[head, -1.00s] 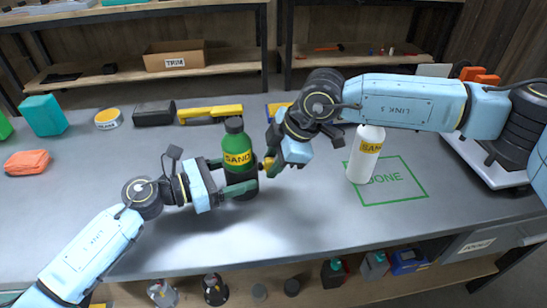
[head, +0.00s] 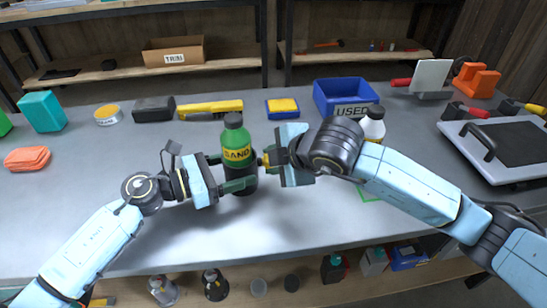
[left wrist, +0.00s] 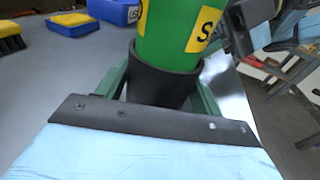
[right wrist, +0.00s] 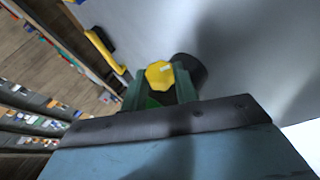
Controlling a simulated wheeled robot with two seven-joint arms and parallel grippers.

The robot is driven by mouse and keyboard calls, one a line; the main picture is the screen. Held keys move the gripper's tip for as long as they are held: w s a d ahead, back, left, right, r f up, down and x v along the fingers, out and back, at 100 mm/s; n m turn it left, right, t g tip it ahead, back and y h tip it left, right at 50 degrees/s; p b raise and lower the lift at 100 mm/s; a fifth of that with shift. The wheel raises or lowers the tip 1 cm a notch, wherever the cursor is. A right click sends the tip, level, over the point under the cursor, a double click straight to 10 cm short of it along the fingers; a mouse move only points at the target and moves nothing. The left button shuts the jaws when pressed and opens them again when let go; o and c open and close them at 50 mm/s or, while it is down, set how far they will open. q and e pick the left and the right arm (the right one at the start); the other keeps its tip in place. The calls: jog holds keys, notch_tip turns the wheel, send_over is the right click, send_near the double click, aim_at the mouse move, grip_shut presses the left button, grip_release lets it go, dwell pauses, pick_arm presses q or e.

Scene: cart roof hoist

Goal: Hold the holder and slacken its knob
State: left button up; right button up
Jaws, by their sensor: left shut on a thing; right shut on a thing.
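A green bottle labelled SAND (head: 237,150) stands upright in a black cup-like holder (head: 243,183) on the bench. My left gripper (head: 238,184) is shut around the holder from the left; in the left wrist view its green fingers flank the holder (left wrist: 160,84). A yellow knob (head: 265,160) sticks out of the holder's right side. My right gripper (head: 272,160) is shut on that knob from the right. In the right wrist view the knob (right wrist: 159,74) shows between the fingertips, with the dark holder (right wrist: 190,72) behind it.
A white bottle (head: 373,127) stands right of my right gripper, partly behind my arm, which hides most of the green DONE square. A blue USED bin (head: 335,92) and a yellow-blue sponge (head: 282,108) lie behind. The front bench is clear.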

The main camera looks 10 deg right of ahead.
jog(key=shift+s+a+t, duration=0.15)
jog(key=shift+s+t, duration=0.05)
jog(key=shift+t, duration=0.4)
jog(key=o, duration=0.6)
jog(key=shift+c, duration=0.2)
jog(key=o, duration=0.4)
jog(key=shift+d, duration=0.2)
jog(key=v, duration=1.1)
jog(key=shift+s+d+r, duration=0.2)
jog(key=shift+s+r, duration=0.05)
